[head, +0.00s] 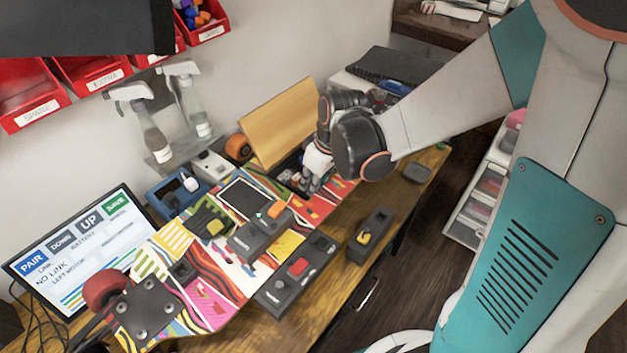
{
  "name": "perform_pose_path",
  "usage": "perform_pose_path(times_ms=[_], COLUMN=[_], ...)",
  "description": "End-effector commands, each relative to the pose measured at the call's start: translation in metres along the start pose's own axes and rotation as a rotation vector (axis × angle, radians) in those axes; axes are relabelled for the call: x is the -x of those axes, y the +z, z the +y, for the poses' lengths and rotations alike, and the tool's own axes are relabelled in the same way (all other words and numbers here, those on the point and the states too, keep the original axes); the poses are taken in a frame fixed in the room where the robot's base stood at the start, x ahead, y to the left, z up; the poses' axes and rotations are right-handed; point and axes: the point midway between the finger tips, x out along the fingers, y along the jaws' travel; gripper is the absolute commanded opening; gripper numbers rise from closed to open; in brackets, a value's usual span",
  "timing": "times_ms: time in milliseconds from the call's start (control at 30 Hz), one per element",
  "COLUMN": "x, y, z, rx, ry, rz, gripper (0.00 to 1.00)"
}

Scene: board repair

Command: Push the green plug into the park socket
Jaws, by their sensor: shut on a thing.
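My gripper (312,186) is low over the far right end of the colourful skateboard deck (205,297), near the wooden panel. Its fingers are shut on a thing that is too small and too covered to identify. I cannot make out the green plug for certain in this view. I cannot tell which opening is the park socket. A dark block (370,236) with a yellow piece on it sits on the table in front of the deck. A long dark block (277,290) with a red piece lies along the deck's front edge.
A tilted screen (80,250) stands at the left. Spray bottles (150,135), a blue bin (168,195) and a wooden panel (280,122) line the back. A small dark box (417,172) and a small green item (442,147) are at the table's right end. Bare wood (400,205) shows at the front right.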

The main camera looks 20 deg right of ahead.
Motion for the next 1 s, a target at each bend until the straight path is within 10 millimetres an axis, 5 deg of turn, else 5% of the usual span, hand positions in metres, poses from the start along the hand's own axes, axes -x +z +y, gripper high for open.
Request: perform_pose_path(times_ms=[1000], x=[-0.0084], y=[0.0023], z=[0.0001], rx=[0.0], ry=[0.0], rz=[0.0], gripper=[0.01])
